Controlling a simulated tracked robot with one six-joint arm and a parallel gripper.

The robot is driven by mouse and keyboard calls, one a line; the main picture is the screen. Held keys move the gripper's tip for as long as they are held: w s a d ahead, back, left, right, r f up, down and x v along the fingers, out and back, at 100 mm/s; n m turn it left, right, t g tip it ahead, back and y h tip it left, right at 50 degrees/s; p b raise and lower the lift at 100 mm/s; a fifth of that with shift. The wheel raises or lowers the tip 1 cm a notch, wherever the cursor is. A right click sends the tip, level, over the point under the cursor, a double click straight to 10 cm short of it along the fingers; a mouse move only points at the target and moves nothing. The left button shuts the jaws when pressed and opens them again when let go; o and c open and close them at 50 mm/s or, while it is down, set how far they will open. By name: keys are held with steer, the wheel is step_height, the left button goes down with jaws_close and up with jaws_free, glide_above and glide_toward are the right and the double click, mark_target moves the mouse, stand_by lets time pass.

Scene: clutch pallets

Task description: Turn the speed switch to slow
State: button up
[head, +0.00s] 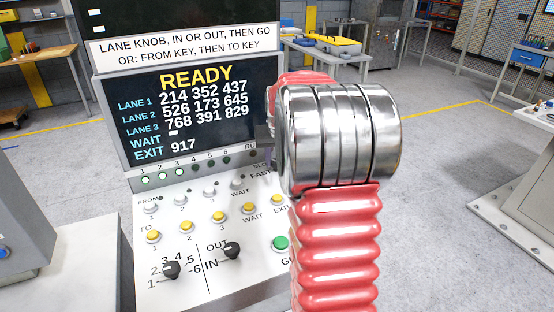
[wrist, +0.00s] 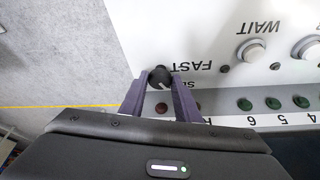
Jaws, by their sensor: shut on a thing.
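The speed switch (wrist: 160,76) is a small black round knob on the white panel, seen upside down in the wrist view. The FAST label (wrist: 194,67) is beside it, and the SLOW label (wrist: 183,84) is partly covered by a finger. My gripper (wrist: 158,82) has its two purple fingers on either side of the knob and is shut on it. The exact pointer direction is too small to tell. In the head view my arm hides the switch; parts of the SLOW and FAST labels (head: 260,174) show at its left edge.
The control panel (head: 200,290) carries white and yellow buttons, a green GO button (head: 281,243), a numbered black knob (head: 171,269) and an IN/OUT knob (head: 232,250). The screen (head: 190,110) above reads READY. Open floor lies right of my arm.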

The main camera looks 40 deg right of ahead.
steer(key=o, duration=1)
steer(key=v, duration=1.3)
steer(key=shift+s+r, duration=0.15)
steer(key=shift+r, duration=0.2)
